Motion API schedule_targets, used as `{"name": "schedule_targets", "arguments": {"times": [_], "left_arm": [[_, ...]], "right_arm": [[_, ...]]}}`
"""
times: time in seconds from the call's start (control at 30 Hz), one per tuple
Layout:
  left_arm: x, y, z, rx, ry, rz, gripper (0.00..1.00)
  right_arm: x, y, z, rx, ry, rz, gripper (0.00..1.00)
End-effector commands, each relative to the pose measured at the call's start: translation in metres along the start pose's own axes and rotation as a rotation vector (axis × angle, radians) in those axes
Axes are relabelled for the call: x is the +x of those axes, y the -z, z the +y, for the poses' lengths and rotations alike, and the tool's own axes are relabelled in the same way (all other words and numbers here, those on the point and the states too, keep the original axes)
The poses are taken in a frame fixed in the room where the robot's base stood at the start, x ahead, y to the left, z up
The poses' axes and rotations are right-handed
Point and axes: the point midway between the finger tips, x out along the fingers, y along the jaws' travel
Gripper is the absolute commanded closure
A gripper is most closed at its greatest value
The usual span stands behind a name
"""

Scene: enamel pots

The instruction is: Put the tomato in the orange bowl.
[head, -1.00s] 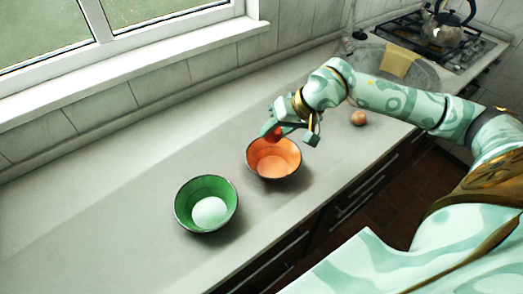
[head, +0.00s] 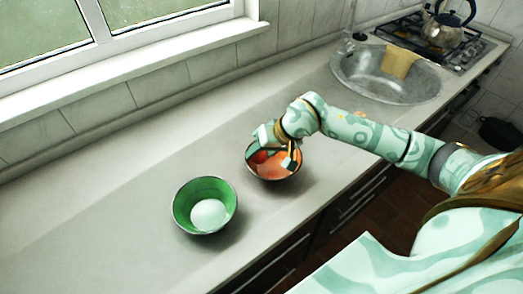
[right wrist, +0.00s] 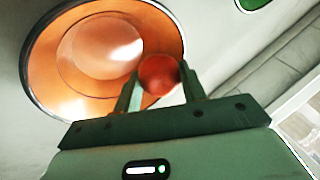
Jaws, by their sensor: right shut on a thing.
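The red tomato (head: 260,157) is held by my right gripper (head: 275,156), over the orange bowl (head: 271,174). In the right wrist view the tomato (right wrist: 157,74) sits between the two fingers of the right gripper (right wrist: 162,82), which are shut on it. There the orange bowl (right wrist: 66,94) shows its dark rim and bare inside, behind and to the left of the tomato. In the head view the gripper hides part of the bowl's far side. How far the tomato is above the bowl's bottom is hard to tell. My left gripper is not in view.
A sink (head: 375,85) with a yellow cloth (head: 399,63) and a stove with a kettle (head: 443,30) lie far right. The counter's left is clear.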

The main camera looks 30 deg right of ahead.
Motion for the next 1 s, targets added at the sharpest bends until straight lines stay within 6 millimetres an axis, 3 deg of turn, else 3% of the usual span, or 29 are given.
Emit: {"name": "schedule_targets", "arguments": {"times": [0.33,0.37,0.4,0.43,0.77,1.0], "left_arm": [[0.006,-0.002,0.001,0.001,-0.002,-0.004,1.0],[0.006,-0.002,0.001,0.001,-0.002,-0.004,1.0],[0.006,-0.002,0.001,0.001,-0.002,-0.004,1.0],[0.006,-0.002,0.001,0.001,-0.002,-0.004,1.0],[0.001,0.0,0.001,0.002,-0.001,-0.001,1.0],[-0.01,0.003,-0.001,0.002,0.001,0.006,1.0]], "right_arm": [[0.006,-0.002,0.004,0.002,-0.001,0.0,0.82],[0.006,-0.002,0.004,0.002,-0.001,0.0,0.51],[0.006,-0.002,0.004,0.002,-0.001,0.0,0.39],[0.006,-0.002,0.004,0.002,-0.001,0.0,0.37],[0.001,-0.001,0.001,0.001,0.001,0.001,0.37],[-0.043,0.004,-0.001,-0.005,-0.005,0.005,0.37]]}}
